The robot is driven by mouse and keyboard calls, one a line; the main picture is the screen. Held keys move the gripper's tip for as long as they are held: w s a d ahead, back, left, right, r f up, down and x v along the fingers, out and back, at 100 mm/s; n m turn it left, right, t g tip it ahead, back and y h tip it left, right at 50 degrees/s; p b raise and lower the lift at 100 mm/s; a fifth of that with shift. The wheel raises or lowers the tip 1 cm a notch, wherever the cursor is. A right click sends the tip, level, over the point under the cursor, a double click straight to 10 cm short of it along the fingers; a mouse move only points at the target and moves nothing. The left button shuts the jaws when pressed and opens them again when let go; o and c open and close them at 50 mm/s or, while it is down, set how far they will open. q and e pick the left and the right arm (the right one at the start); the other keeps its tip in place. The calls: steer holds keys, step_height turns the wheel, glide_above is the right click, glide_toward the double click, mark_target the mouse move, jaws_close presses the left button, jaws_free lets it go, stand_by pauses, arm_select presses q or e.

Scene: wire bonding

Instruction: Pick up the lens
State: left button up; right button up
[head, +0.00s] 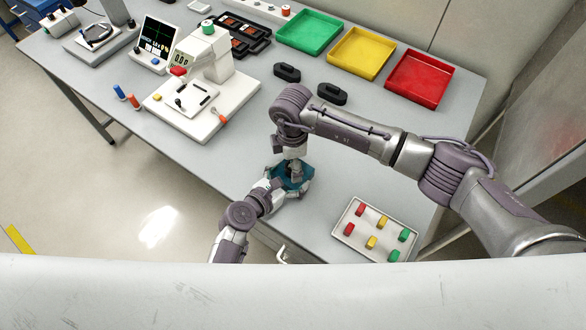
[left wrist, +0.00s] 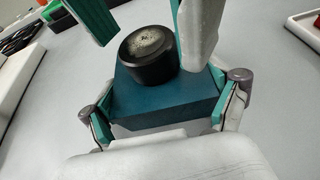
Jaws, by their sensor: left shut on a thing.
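The lens is a short black cylinder (left wrist: 148,56) with a worn grey top, seen in the left wrist view. It stands upright on a dark teal block (left wrist: 160,100). My left gripper (left wrist: 165,110) is shut on this block, one finger on each side. My right gripper (left wrist: 145,35) comes down from above with its fingers apart, one on each side of the lens. Its right finger is close to the lens, and its left finger stands clear. In the head view both grippers meet at the teal block (head: 280,178), and the lens is largely hidden there.
A white tray (head: 346,232) with red, yellow and green pieces is at the front right. Two black holders (head: 287,73) lie behind the grippers. Green (head: 310,48), yellow (head: 361,72) and red (head: 420,98) bins line the back. A white bonding machine (head: 185,120) stands at left.

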step_height(320, 180, down, 2)
steer(key=shift+c, duration=0.2)
steer(key=c, duration=1.2)
step_height(320, 180, up, 10)
steer(key=shift+r, duration=0.1)
steer(key=shift+c, duration=0.2)
arm_select(q)
steer(key=o, duration=1)
steer(key=shift+c, duration=0.2)
steer(key=v, duration=1.2)
